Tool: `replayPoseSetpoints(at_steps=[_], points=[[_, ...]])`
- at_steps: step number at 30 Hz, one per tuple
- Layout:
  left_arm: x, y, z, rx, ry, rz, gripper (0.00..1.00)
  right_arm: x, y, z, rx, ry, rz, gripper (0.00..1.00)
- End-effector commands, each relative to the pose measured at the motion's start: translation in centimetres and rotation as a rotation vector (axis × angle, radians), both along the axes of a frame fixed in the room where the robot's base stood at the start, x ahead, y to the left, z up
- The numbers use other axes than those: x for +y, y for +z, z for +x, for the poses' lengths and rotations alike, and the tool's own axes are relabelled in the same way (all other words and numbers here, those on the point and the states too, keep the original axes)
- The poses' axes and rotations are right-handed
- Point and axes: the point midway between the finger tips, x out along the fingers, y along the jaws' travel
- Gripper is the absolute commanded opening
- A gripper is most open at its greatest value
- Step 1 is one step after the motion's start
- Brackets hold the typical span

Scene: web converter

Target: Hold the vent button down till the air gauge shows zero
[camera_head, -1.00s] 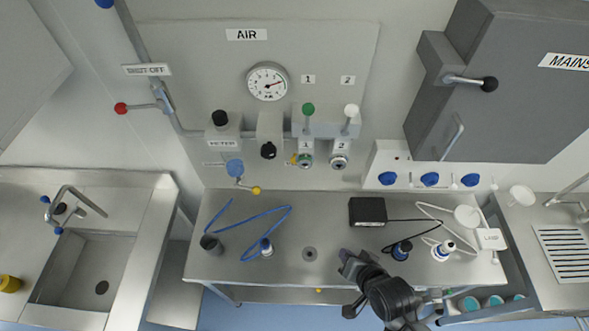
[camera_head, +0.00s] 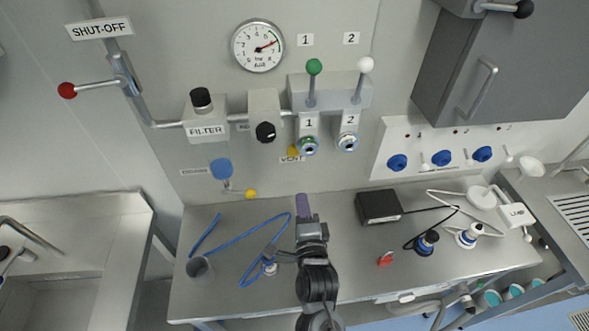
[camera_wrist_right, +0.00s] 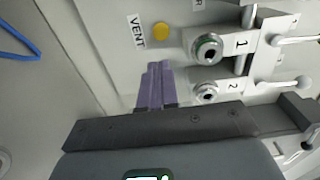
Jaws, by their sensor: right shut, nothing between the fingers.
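The yellow vent button (camera_head: 293,151) is on the wall panel by the VENT label, just left of coupling 1. It shows clearly in the right wrist view (camera_wrist_right: 161,31). My right gripper (camera_head: 303,203) is shut and empty, its purple fingers pressed together and pointing toward the panel. In the right wrist view its fingertips (camera_wrist_right: 155,66) are below the button and apart from it. The round air gauge (camera_head: 258,46) is high on the panel; its needle points to the upper right, near 6 to 7. My left gripper is not in view.
The couplings (camera_head: 308,146) with green and white levers above them are right of the button. A filter (camera_head: 206,120) and a black knob (camera_head: 265,131) are left. On the bench lie a blue hose (camera_head: 240,229), a black box (camera_head: 378,207) and a small red item (camera_head: 385,258).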

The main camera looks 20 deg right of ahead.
Motion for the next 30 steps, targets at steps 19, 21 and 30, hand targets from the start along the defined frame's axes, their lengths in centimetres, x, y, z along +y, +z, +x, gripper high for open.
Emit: replayPoseSetpoints(at_steps=[19,21,30], points=[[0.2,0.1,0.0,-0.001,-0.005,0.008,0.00,-0.2,0.3,1.2,-0.008,0.001,-0.003,0.00],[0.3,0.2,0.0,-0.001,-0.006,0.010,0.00,-0.4,0.3,2.0,-0.007,0.001,-0.005,0.00],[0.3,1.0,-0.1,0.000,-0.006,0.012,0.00,-1.7,0.4,7.3,-0.007,0.000,-0.006,0.00]])
